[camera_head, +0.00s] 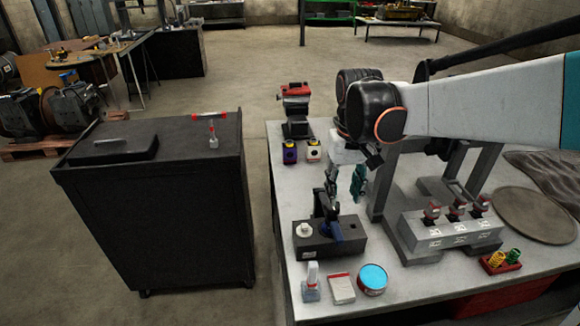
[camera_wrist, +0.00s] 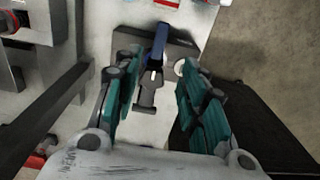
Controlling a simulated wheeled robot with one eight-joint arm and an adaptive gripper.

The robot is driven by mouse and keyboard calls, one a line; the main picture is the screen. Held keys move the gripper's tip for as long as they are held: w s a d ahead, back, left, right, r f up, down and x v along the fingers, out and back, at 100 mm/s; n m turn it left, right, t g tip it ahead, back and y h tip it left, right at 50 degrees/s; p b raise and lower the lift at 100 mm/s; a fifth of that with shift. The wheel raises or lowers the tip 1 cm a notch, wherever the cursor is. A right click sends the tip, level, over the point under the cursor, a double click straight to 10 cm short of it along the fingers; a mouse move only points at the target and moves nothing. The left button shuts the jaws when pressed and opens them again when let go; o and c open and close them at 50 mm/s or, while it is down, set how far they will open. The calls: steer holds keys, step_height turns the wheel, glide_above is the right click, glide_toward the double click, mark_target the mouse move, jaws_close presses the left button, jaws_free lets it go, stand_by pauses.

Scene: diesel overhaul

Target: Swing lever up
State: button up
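A dark block (camera_head: 345,246) sits on the grey workbench, with a black upright mechanism (camera_head: 323,204) and a lever with a blue handle (camera_head: 337,232). The blue handle slants down toward the bench's front side. In the wrist view the blue handle (camera_wrist: 158,42) points away between my fingertips, with its dark bracket (camera_wrist: 148,92) nearer. A white knob (camera_head: 304,229) is on the block's left part. My gripper (camera_head: 346,182) is open and empty, just above and behind the block. In the wrist view its teal fingers (camera_wrist: 160,62) stand wide on either side of the lever. I see no contact.
A metal fixture with red-topped parts (camera_head: 455,228) stands right of the block. A blue-lidded tin (camera_head: 372,279), white box (camera_head: 342,289) and white bottle (camera_head: 311,283) stand in front. A red vise (camera_head: 296,108) stands behind. A black cabinet (camera_head: 160,220) is at left.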

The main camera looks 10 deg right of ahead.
mark_target(337, 231)
step_height(337, 231, down, 13)
steer(key=b, duration=0.3)
steer(key=shift+f+b, duration=0.1)
steer(key=shift+b, duration=0.2)
steer(key=shift+s, duration=0.1)
jaws_close()
